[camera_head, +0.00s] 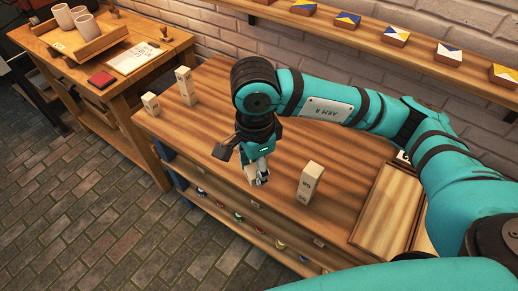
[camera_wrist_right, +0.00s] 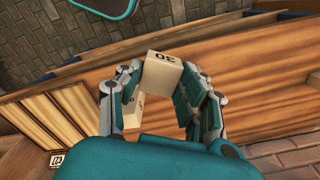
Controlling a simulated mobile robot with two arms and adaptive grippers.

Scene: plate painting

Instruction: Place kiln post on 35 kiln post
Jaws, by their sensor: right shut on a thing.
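My right gripper (camera_head: 258,178) hangs low over the middle of the table. In the right wrist view its fingers (camera_wrist_right: 160,92) are shut on a pale kiln post (camera_wrist_right: 162,70) marked 30. The fingers mostly hide this post in the head view. A taller pale post (camera_head: 310,183) stands upright on the table to the right of the gripper, apart from it; its marking is too small to read. A pale block (camera_wrist_right: 132,108) shows partly behind the left finger in the wrist view. My left gripper is not in view.
A small post (camera_head: 151,103) and a taller post or stack (camera_head: 186,85) stand at the table's left end. A wooden board (camera_head: 388,205) lies at the right. A shelf with painted tiles (camera_head: 398,35) runs along the wall. The tabletop (camera_head: 220,130) left of the gripper is clear.

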